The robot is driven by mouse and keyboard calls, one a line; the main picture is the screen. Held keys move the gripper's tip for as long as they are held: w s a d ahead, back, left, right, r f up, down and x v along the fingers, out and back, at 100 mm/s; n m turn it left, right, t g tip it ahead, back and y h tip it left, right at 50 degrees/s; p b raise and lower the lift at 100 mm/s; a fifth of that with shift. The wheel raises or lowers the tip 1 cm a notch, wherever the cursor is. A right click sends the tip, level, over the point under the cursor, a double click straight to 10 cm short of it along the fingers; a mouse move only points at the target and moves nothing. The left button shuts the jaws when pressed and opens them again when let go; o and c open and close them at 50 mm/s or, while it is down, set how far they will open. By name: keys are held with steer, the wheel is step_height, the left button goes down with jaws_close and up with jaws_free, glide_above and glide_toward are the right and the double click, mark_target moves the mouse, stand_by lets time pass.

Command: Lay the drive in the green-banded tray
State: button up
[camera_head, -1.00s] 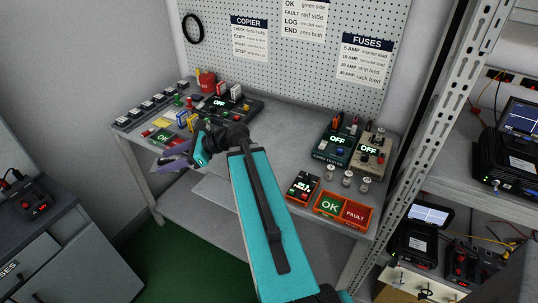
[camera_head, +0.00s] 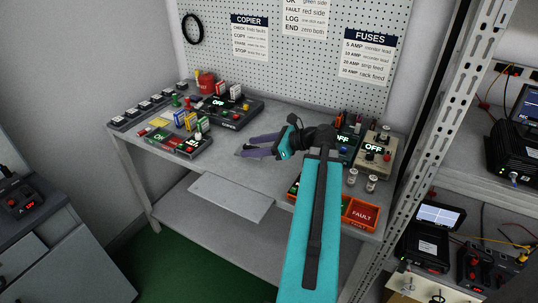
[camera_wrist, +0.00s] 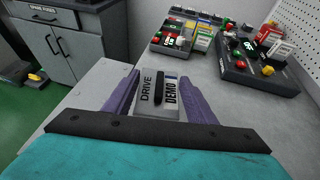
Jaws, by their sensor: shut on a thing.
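My gripper (camera_head: 246,146) is low over the middle of the grey bench, with its purple fingers pointing left in the head view. In the wrist view the fingers are shut on the drive (camera_wrist: 147,104), a small grey block lettered DRIVE and DEMO. In the head view the drive is mostly hidden by the fingers. An orange tray (camera_head: 360,213) stands at the bench's front right.
The copier unit reading OFF (camera_head: 230,106) stands at the back. A beige fuse tester (camera_head: 374,150) and small glass jars (camera_head: 371,184) are at the right, near my arm. A metal rack post (camera_head: 425,130) rises beyond. The bench's front middle is clear.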

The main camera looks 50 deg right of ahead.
steer(key=s+d+b, duration=0.1)
steer(key=s+d, duration=0.2)
steer(key=s+d+f+m+h+b, duration=0.1)
steer(key=s+d, duration=0.2)
steer(key=s+d+f+m+h+b, duration=0.1)
steer(key=s+d, duration=0.2)
steer(key=shift+s+t, duration=0.3)
steer(key=shift+s, duration=0.1)
steer(key=w+d, duration=0.2)
steer(key=w, duration=0.2)
steer(key=w+d+f+p, duration=0.1)
steer(key=w+d, duration=0.2)
steer(key=w, duration=0.2)
steer(key=w+d+p, duration=0.1)
steer(key=w+d, duration=0.2)
steer(key=w, duration=0.2)
steer(key=shift+d+f, duration=0.15)
steer(key=shift+f, duration=0.1)
steer(key=shift+s, duration=0.1)
steer(key=shift+f+p, duration=0.4)
steer(key=shift+f, duration=1.35)
steer(key=shift+f, duration=0.15)
steer(key=o, duration=1.1)
